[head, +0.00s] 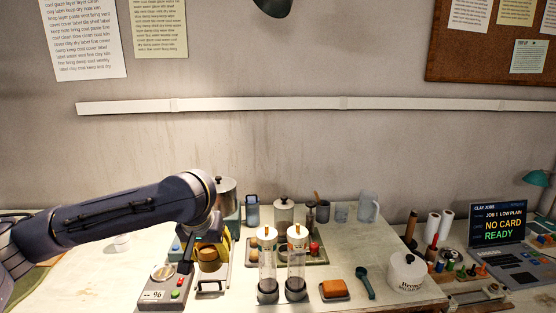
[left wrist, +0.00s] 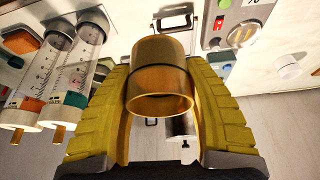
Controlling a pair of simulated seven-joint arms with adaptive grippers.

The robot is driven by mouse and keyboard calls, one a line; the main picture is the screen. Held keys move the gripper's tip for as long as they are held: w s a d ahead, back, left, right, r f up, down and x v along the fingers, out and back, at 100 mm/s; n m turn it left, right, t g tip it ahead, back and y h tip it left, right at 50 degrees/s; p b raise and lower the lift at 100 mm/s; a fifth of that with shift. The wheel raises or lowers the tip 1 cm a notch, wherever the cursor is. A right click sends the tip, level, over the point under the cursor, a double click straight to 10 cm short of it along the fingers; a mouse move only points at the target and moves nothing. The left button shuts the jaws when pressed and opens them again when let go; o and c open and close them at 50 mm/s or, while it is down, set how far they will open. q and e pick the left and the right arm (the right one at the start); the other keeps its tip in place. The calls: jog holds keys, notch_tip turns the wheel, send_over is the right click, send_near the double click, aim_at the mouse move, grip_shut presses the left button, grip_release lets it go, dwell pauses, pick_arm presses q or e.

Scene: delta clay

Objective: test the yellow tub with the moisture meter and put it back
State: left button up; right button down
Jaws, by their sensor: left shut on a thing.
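My left gripper (head: 208,262) comes in from the left and is shut on the yellow tub (head: 208,254), a short golden cylinder. In the left wrist view the tub (left wrist: 160,82) sits between the yellow finger pads of the gripper (left wrist: 160,100). The tub appears held above the bench; its contents cannot be seen. A small blue-grey handheld device with a dark screen (head: 252,211) stands behind, right of the gripper; it may be the moisture meter, but I cannot be sure. My right gripper is not in view.
A grey box with a round top and buttons (head: 165,285) stands left of the gripper. Two clear cylinders (head: 267,270) stand close on its right. Beyond are an orange block on a tray (head: 335,288), a teal scoop (head: 365,282), a white lidded pot (head: 406,275) and a laptop (head: 497,225).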

pick_arm(q)
jog(key=s+a+f, duration=0.3)
jog(key=s+f, duration=0.2)
jog(key=s, duration=0.5)
jog(key=n+g+y, duration=0.1)
jog(key=n+y, duration=0.2)
jog(key=n, duration=0.5)
send_over(161, 268)
jog(key=shift+s+d+f, duration=0.15)
jog(key=shift+f, duration=0.9)
jog(key=shift+s+d+f, duration=0.1)
jog(key=shift+f, duration=1)
jog(key=shift+s+d+f, duration=0.15)
jog(key=shift+f, duration=0.9)
jog(key=shift+f, duration=0.55)
jog(key=o, duration=1.5)
jog(key=shift+c, duration=0.2)
